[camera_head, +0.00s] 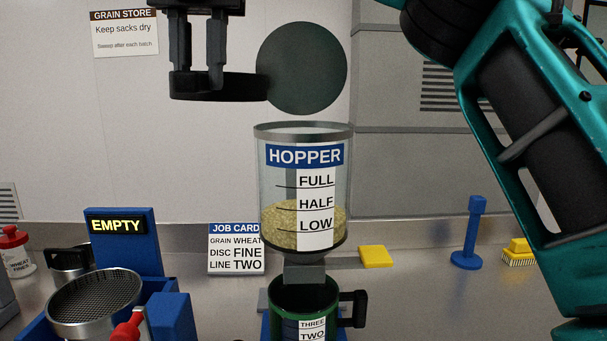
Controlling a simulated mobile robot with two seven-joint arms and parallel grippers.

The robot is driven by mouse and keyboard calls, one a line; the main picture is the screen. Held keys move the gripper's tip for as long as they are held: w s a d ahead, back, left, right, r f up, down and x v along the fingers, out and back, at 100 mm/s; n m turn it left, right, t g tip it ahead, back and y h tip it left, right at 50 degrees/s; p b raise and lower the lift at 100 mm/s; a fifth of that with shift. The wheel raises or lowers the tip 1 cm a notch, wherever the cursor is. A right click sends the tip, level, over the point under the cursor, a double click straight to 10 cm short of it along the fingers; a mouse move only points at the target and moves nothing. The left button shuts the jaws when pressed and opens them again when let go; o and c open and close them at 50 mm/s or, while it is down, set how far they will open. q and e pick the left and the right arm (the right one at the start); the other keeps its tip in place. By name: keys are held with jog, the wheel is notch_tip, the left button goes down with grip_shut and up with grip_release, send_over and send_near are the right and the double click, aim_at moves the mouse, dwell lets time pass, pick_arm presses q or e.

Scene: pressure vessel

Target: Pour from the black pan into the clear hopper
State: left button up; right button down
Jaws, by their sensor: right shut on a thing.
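The black pan (301,68) is held in the air above the clear hopper (268,180), with its round dark face turned toward me, so it stands steeply tilted. My right gripper (200,78) is shut on the pan's handle, to the left of the pan and up and left of the hopper. No grain shows in the pan, and no stream falls from it. The hopper stands upright with an open metal rim. Pale yellow grain (275,222) lies in it up to about the HALF mark. My left gripper is not in view.
A green mug (285,297) with a black handle stands under the hopper. A yellow tab (376,257) sticks out beside the hopper's outlet. A sieve (95,302), an EMPTY sign (117,225) and a job card (236,266) are at left. A blue post (470,232) stands at right.

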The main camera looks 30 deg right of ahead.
jog(key=shift+w+a+f, duration=0.1)
jog(key=shift+a+f, duration=0.05)
jog(key=shift+f, duration=0.35)
jog(key=shift+w+a+f, duration=0.1)
jog(key=shift+a+f, duration=0.05)
jog(key=shift+f, duration=0.3)
jog(key=shift+r, duration=0.25)
jog(key=shift+r+p, duration=0.9)
jog(key=shift+p, duration=0.2)
jog(key=shift+b, duration=0.35)
jog(key=shift+r, duration=0.45)
